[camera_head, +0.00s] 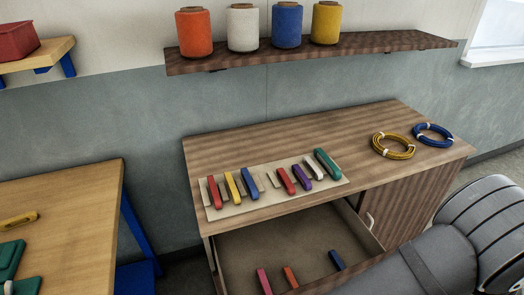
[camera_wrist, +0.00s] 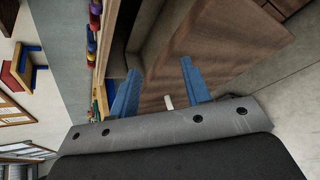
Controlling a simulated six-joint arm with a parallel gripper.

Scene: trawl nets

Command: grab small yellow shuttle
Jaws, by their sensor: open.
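A yellow shuttle (camera_head: 233,186) lies on a pale mat (camera_head: 327,186) on the wooden workbench, between a red and a blue shuttle. Another small yellow piece (camera_head: 20,219), which looks like a shuttle, lies on the light wooden table at the left. My gripper (camera_wrist: 160,66) shows in the wrist view with its two blue fingers apart and nothing between them. It faces the workbench's cabinet front, away from both yellow pieces. In the head view only my grey arm shows at lower right; the fingers are out of frame.
Below the benchtop (camera_head: 290,133), an open drawer (camera_head: 285,236) holds several coloured shuttles. Yellow (camera_head: 393,145) and blue (camera_head: 433,134) rope coils lie at the bench's right. Thread spools stand on a wall shelf (camera_head: 380,45). The cabinet has a pale handle (camera_head: 370,220).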

